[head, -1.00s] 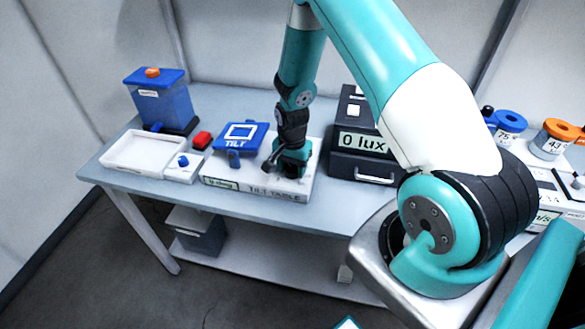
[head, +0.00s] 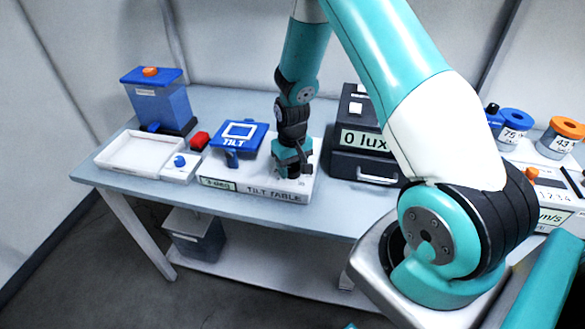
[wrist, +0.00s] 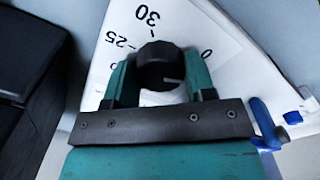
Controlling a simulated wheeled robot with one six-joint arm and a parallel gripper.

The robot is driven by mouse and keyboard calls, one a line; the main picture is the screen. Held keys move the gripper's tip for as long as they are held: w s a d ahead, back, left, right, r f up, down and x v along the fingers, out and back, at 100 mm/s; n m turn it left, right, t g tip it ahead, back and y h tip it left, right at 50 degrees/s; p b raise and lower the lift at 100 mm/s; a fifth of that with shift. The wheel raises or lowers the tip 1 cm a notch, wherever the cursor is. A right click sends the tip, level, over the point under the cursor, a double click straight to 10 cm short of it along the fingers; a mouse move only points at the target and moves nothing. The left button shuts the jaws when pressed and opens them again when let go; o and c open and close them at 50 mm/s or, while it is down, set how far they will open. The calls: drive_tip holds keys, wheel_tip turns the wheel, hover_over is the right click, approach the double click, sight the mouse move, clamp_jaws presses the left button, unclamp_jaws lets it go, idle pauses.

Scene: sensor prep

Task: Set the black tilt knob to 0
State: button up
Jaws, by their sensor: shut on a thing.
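The black tilt knob (wrist: 160,62) sits between the two teal fingers of my gripper (wrist: 160,82) in the wrist view, and the gripper is shut on it. A short pale mark on the knob points to the right. Printed numbers, including 30, 25 and a partly hidden 0, lie around it on the white panel. In the head view my gripper (head: 292,170) is down on the right part of the white tilt table (head: 278,195) and hides the knob. The table's small display (head: 218,184) shows a deg reading too small to read surely.
The blue TILT platform (head: 240,137) stands just left of my gripper. The black box reading 0 lux (head: 365,140) stands close on the right.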

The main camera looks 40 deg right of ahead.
sight(292, 167)
drive_tip(key=n+b, duration=0.1)
drive_tip(key=n, duration=0.3)
drive_tip(key=shift+w+n, duration=0.1)
drive_tip(key=shift+n, duration=0.2)
drive_tip(key=shift+r, duration=0.1)
idle(0.4)
drive_tip(key=o, duration=0.9)
wheel_tip(292, 167, up, 17)
drive_tip(key=shift+r+b, duration=0.15)
drive_tip(key=shift+b, duration=1)
